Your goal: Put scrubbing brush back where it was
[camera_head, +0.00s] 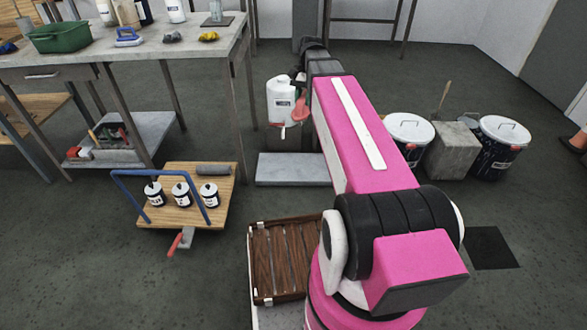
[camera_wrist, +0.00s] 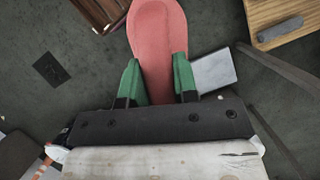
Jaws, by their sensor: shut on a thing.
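My gripper (camera_wrist: 157,82) has green fingers shut on a long red, round-ended thing, which I take to be the scrubbing brush (camera_wrist: 158,40). Its smooth red back faces the wrist camera, and no bristles can be seen. It is held above the floor and reaches away past the fingertips. In the head view my arm stretches toward the back and hides most of the gripper. A red shape (camera_head: 301,109) beside the white jug there seems to be the same brush.
A workbench (camera_head: 75,61) with a green bin (camera_head: 60,37) and a blue-handled item (camera_head: 128,37) stands at left. A trolley (camera_head: 222,177) carries several small cans. A slatted wooden crate (camera_head: 282,258), a white jug (camera_head: 281,100) and lidded buckets (camera_head: 409,128) stand around my arm.

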